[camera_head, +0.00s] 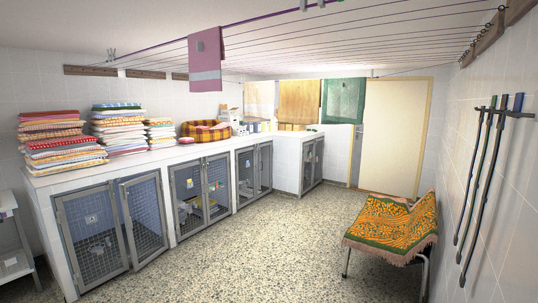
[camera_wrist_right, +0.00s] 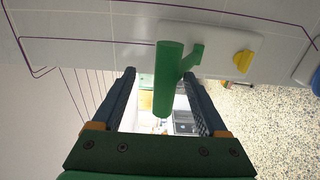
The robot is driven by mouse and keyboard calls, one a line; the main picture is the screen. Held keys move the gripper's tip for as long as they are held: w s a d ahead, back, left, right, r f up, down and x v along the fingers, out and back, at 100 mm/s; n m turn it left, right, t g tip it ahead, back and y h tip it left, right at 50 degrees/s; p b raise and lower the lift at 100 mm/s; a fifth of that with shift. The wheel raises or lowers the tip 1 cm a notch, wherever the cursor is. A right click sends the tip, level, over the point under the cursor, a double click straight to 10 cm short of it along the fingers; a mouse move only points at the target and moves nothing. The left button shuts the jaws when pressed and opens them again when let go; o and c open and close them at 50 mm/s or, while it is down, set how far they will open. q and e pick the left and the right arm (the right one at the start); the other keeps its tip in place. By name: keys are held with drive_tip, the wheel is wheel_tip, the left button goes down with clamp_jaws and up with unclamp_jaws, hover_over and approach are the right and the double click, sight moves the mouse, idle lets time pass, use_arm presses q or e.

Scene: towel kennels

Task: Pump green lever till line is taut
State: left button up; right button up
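The green lever (camera_wrist_right: 168,82) shows in the right wrist view as a thick green bar with a thinner green arm at its right. It sits in front of a pale plate (camera_wrist_right: 225,54) on the tiled wall. My right gripper (camera_wrist_right: 157,76) is open, and the lever shows between its two fingers with gaps visible; I cannot tell whether they touch. A purple line (camera_wrist_right: 60,38) runs along the wall there. In the head view, a purple line (camera_head: 150,47) crosses under the ceiling with a pink towel (camera_head: 205,60) hanging on it. My left gripper is out of view.
A yellow piece (camera_wrist_right: 243,64) sits on the plate right of the lever. Kennels (camera_head: 140,215) under a counter with towel stacks (camera_head: 62,140) line the left. A bench with an orange-green cover (camera_head: 392,228) stands right. The speckled floor (camera_head: 260,250) between is clear.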

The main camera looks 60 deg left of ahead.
drive_tip(key=shift+r, duration=0.2)
drive_tip(key=b+v, duration=0.3)
drive_tip(key=v, duration=0.5)
drive_tip(key=shift+f, duration=0.15)
drive_tip(key=shift+s+f, duration=0.1)
drive_tip(key=shift+s, duration=0.1)
